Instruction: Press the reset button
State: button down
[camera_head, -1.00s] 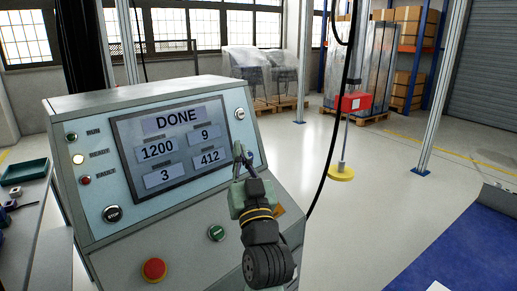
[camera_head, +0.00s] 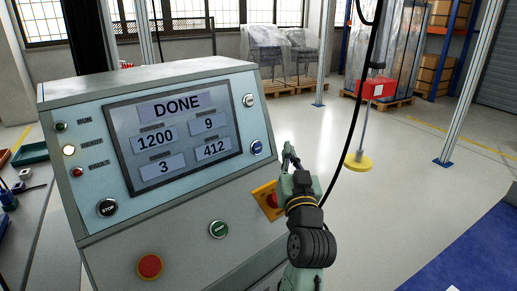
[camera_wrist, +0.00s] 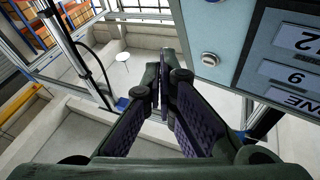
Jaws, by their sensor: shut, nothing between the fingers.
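The grey console's sloped panel (camera_head: 90,130) carries a screen (camera_head: 155,180) reading DONE, 1200, 9, 3 and 412. No button label reading reset is legible. A blue button (camera_head: 256,147) sits right of the screen; a round button with a bluish rim shows beside the screen in the wrist view (camera_wrist: 209,58). A white button (camera_head: 248,100) is above it, and a black STOP button (camera_head: 107,207) is at lower left. My gripper (camera_head: 289,150) is shut and empty, just right of the blue button and apart from it in the picture. Its fingertips meet in the wrist view (camera_wrist: 164,82).
A green button (camera_head: 218,229) and red button (camera_head: 150,266) are on the console's lower front. A yellow plate with a red knob (camera_head: 271,200) is beside my gripper. A black cable (camera_head: 347,130) hangs to the right. Open floor (camera_head: 410,150) lies beyond.

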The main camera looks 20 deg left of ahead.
jog(key=shift+w+a+f+b, duration=0.2)
jog(key=shift+w+a+f, duration=0.3)
jog(key=shift+a, duration=0.75)
jog(key=shift+w+a+f+b, duration=0.2)
jog(key=shift+w+a, duration=0.5)
jog(key=shift+a, duration=0.5)
jog(key=shift+w+a+f+b, duration=0.2)
jog(key=shift+w+a+f, duration=0.3)
jog(key=shift+a, duration=0.75)
jog(key=shift+w+r, duration=0.1)
jog(key=shift+r, duration=0.05)
jog(key=shift+w+a, duration=0.15)
jog(key=shift+a, duration=0.2)
jog(key=shift+w+a, duration=0.15)
jog(key=shift+a, duration=0.2)
jog(key=shift+s+d, duration=0.35)
jog(key=shift+d, duration=0.35)
jog(key=d, duration=0.1)
jog(key=s+d, duration=0.1)
jog(key=d, duration=0.1)
jog(key=s+d+r, duration=0.1)
jog(key=shift+d+r+p, duration=0.1)
jog(key=shift+d+p, duration=0.1)
jog(key=shift+p, duration=0.15)
